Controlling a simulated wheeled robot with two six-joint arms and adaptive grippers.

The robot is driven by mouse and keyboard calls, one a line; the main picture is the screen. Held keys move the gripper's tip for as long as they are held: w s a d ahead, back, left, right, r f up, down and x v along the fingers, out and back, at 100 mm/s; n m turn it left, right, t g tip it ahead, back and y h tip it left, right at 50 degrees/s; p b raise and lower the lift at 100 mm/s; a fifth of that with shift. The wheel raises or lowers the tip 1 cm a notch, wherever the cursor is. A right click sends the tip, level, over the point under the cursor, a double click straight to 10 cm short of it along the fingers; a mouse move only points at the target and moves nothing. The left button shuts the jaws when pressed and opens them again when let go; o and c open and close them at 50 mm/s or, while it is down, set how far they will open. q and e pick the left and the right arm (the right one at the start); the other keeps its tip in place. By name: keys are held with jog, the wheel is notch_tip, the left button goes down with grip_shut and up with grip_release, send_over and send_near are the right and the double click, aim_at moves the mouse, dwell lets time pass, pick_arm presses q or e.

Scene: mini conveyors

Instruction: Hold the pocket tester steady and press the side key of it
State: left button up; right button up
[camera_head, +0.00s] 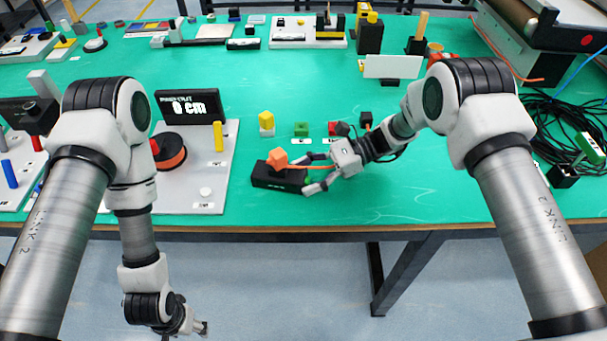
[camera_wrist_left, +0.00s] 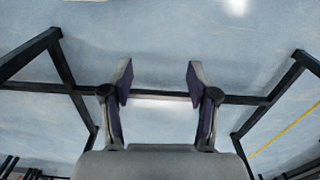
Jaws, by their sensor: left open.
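A low black box (camera_head: 266,178) lies near the table's front edge with an orange block (camera_head: 278,158) on top. It may be the pocket tester, but I cannot tell for certain. No side key can be made out. My right gripper (camera_head: 308,173) points left at the box's right end, one finger on the far side and one on the near side. Whether the fingers touch it is unclear. My left gripper (camera_wrist_left: 160,85) is open and empty in the left wrist view, over the floor. In the head view it hangs low in front of the table (camera_head: 203,328).
Yellow-and-white (camera_head: 266,123), green (camera_head: 301,129) and red (camera_head: 333,129) small blocks stand behind the box. A grey board (camera_head: 195,194) with a display (camera_head: 190,106) and an orange-black reel is on the left. Black cables (camera_head: 545,130) lie at right.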

pick_arm(q)
grip_shut()
dwell(1.3)
